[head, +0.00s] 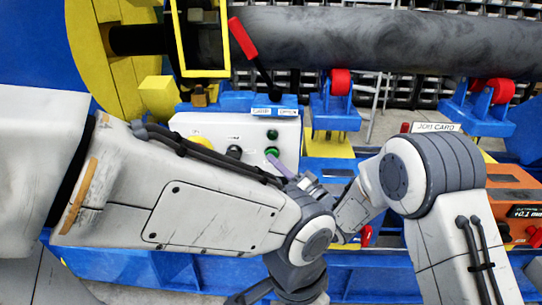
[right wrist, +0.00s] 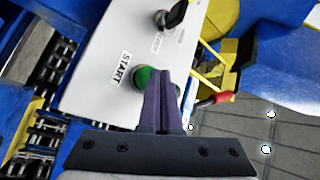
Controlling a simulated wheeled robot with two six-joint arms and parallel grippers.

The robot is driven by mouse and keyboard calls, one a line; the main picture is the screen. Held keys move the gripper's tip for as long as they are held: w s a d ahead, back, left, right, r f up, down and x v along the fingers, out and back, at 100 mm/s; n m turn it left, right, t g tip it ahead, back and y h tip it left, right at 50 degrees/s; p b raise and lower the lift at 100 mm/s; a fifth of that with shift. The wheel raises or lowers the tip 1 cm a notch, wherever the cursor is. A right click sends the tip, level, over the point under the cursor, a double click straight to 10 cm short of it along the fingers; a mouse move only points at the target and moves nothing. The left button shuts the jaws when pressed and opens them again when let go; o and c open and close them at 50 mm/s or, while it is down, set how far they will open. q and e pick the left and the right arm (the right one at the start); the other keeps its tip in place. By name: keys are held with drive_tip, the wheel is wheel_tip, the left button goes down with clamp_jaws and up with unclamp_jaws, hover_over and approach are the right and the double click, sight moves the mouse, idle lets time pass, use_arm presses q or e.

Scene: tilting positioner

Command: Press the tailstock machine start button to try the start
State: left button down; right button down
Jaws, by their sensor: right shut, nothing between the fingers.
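The white control panel (head: 218,128) stands behind my arms in the head view. Its green start button (head: 272,153) shows just beyond the tips of my right gripper (head: 275,162). In the right wrist view the green button (right wrist: 143,76) sits beside the START label (right wrist: 122,68). There the purple fingers of my right gripper (right wrist: 160,74) are closed together with nothing between them. Their tips overlap the right part of the button; I cannot tell whether they touch it.
A black knob (right wrist: 173,14) is on the panel in the right wrist view. A second, darker green button (head: 272,134) sits above the start button. A red-handled lever (head: 243,38) rises behind the panel. Red rollers (head: 340,82) on blue stands carry a grey shaft (head: 370,42).

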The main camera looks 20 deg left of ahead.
drive_tip(key=shift+w+a, duration=0.15)
drive_tip(key=shift+w, duration=0.25)
idle(0.3)
drive_tip(key=shift+s+d, duration=0.25)
drive_tip(key=shift+s, duration=0.6)
drive_tip(key=s, duration=0.2)
drive_tip(key=s+d, duration=0.1)
drive_tip(key=s, duration=0.1)
drive_tip(key=shift+s+d, duration=0.2)
drive_tip(key=shift+s, duration=0.2)
idle(0.7)
